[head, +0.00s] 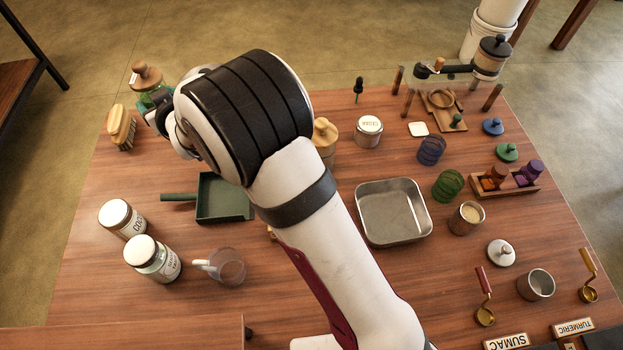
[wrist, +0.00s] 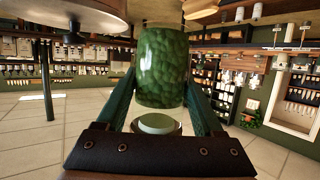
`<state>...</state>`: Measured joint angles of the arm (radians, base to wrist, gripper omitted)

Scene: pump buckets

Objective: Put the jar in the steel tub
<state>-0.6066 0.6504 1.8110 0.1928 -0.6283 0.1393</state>
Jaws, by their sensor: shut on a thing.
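The jar is green glass with a wooden knobbed stopper (head: 147,75). It is at the far left of the head view, partly hidden behind my arm. In the wrist view the jar's mottled green body (wrist: 162,65) stands between the two dark green fingers. My gripper (wrist: 162,100) is shut on the jar; in the head view my gripper (head: 157,115) is mostly hidden by my wrist. I cannot tell how high the jar is above the table. The steel tub (head: 395,211) is a shallow rectangular pan right of my forearm, and it is empty.
A brush (head: 121,127) lies left of the jar. A green dustpan (head: 222,197), white-lidded jars (head: 152,258) and a glass mug (head: 228,266) are left of my arm. A wooden canister (head: 325,138) and white tin (head: 368,131) stand behind the tub; a green wire basket (head: 448,185) stands to its right.

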